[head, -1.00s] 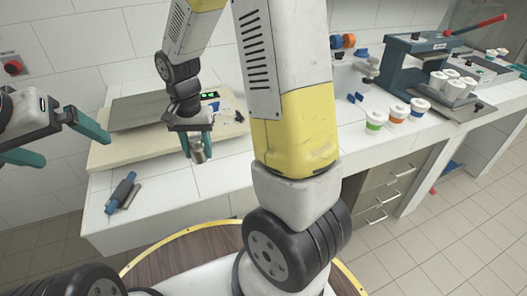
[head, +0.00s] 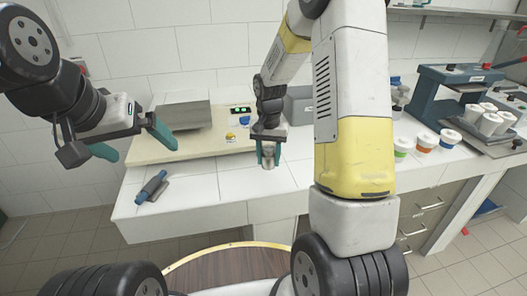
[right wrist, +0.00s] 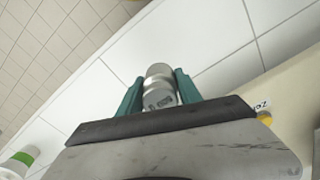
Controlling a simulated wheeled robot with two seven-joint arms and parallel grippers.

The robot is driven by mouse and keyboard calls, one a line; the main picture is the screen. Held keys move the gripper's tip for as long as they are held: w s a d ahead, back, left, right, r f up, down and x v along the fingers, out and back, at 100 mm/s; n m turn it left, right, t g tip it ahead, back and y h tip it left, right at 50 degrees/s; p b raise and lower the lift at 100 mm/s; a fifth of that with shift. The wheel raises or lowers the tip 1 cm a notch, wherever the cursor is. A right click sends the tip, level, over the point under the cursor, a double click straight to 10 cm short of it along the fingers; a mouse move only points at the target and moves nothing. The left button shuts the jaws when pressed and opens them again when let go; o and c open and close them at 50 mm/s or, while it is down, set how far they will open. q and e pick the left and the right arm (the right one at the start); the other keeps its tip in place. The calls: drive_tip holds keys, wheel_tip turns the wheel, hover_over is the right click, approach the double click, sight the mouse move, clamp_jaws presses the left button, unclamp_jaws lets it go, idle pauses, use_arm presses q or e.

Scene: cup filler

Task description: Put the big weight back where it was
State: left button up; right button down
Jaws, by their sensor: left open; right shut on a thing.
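A silvery metal weight (right wrist: 160,86) is between the teal fingers of my right gripper (head: 268,155), which is shut on it. In the head view the weight (head: 268,158) hangs low between the fingertips, over the white counter just in front of the beige board. I cannot tell whether it touches the counter. My left gripper (head: 135,142) is open and empty, raised in front of the board's left end. A small yellow-topped item (head: 231,137) and a blue item (head: 244,120) are on the board; the yellow one shows beside a small label in the right wrist view (right wrist: 264,117).
The beige board (head: 160,150) carries a grey metal plate (head: 182,116) and a green-lit display (head: 240,110). A blue-handled tool (head: 151,188) lies on the counter (head: 205,200) at left. Cups with coloured bands (head: 425,142) stand at right beside a blue press (head: 440,95).

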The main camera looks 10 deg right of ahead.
drive_tip(key=shift+w+d+f, duration=0.15)
drive_tip(key=shift+w+d, duration=0.55)
drive_tip(key=shift+w, duration=0.35)
drive_tip(key=shift+f, duration=1.7)
drive_tip(key=shift+f, duration=0.15)
drive_tip(key=c, duration=0.8)
unclamp_jaws()
wheel_tip(320, 180, up, 12)
drive_tip(key=r, duration=0.1)
wheel_tip(320, 180, up, 6)
drive_tip(key=n+t, duration=0.1)
drive_tip(key=t, duration=0.1)
hover_over(271, 163)
drive_tip(key=s+r+n+t, duration=0.1)
drive_tip(key=s+r, duration=0.2)
drive_tip(key=s, duration=0.3)
drive_tip(key=s+r+n+t+y, duration=0.1)
drive_tip(key=s+r, duration=0.1)
drive_tip(key=s, duration=0.5)
drive_tip(key=s+a+r+n+t+y, duration=0.1)
drive_tip(key=s+r+t, duration=0.1)
drive_tip(key=s, duration=0.5)
drive_tip(key=shift+r+n, duration=0.4)
drive_tip(key=shift+r, duration=0.45)
